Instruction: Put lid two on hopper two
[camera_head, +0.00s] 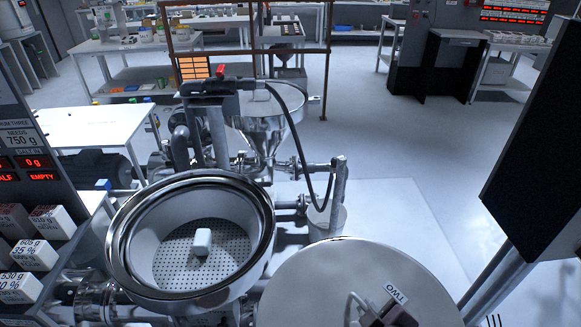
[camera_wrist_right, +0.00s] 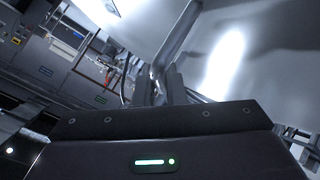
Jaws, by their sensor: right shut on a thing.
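A large round metal lid labelled TWO (camera_head: 330,275) fills the bottom right of the head view. My right gripper (camera_head: 378,312) is shut on its looped handle at the bottom edge. In the right wrist view, the gripper fingers (camera_wrist_right: 165,85) close around the handle, and the shiny lid (camera_wrist_right: 255,60) fills the upper right. The open metal hopper (camera_head: 120,235) stands left of the lid. A perforated plate inside it carries a small white block (camera_head: 202,242). No number shows on this hopper. The lid is beside its opening, not over it. My left gripper is out of view.
A metal post (camera_head: 338,185) with a black cable stands behind the lid. A second metal funnel (camera_head: 265,125) stands behind the hopper. A shelf of labelled white boxes (camera_head: 45,223) is at left. A dark panel (camera_head: 535,150) is at right. Open floor lies beyond.

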